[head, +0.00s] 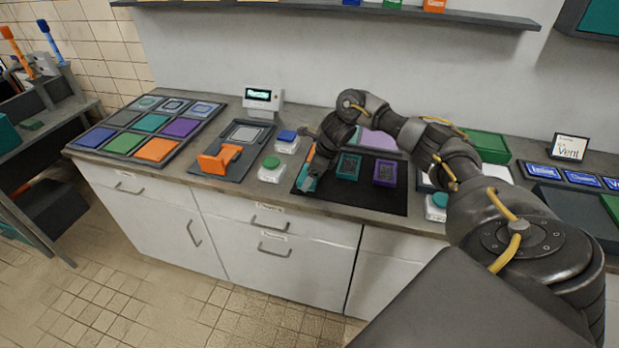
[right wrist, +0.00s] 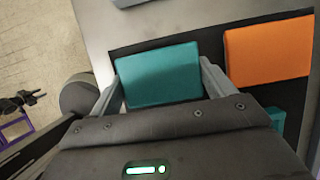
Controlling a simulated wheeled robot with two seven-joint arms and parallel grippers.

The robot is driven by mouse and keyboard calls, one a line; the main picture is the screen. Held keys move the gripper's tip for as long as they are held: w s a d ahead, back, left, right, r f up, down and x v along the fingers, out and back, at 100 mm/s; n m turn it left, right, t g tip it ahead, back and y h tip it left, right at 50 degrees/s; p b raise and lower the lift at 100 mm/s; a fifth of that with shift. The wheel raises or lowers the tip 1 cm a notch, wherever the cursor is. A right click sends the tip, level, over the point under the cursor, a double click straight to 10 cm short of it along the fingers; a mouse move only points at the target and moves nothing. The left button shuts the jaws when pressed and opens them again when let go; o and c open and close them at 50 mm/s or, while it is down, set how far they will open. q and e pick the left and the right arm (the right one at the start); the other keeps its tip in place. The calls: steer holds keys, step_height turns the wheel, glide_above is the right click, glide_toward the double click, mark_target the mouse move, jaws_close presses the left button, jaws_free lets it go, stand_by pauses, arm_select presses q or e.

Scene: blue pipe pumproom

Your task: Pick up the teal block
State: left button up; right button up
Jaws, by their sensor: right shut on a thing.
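My right gripper (head: 307,183) reaches down at the left front of the black mat (head: 345,200) on the counter. In the right wrist view the gripper (right wrist: 160,85) has its two fingers on opposite sides of a teal block (right wrist: 158,74). It is shut on that block. The held block is mostly hidden by the gripper in the head view, and I cannot tell whether it is off the mat. A second teal block (head: 348,166) with a dark marked top lies on the mat to the right. My left gripper is not in view.
An orange block (right wrist: 268,50) lies close beside the held block. A purple block (head: 385,173) is on the mat's right. Left of the mat are white button boxes (head: 272,172), an orange holder (head: 220,160) and a tray of coloured tiles (head: 150,128). A shelf (head: 330,8) hangs above.

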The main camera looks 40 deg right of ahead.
mark_target(306, 173)
steer(key=shift+r, duration=0.15)
steer(key=shift+r+b, duration=0.2)
steer(key=shift+b, duration=0.1)
step_height(306, 173, up, 3)
steer(key=shift+a+f+b, duration=0.1)
steer(key=shift+b, duration=0.45)
steer(key=s+a+r+p, duration=0.1)
steer(key=s+a+r, duration=0.8)
steer(key=s, duration=0.1)
steer(key=shift+a+r+p, duration=0.25)
steer(key=shift+a+p, duration=0.05)
steer(key=shift+a, duration=0.05)
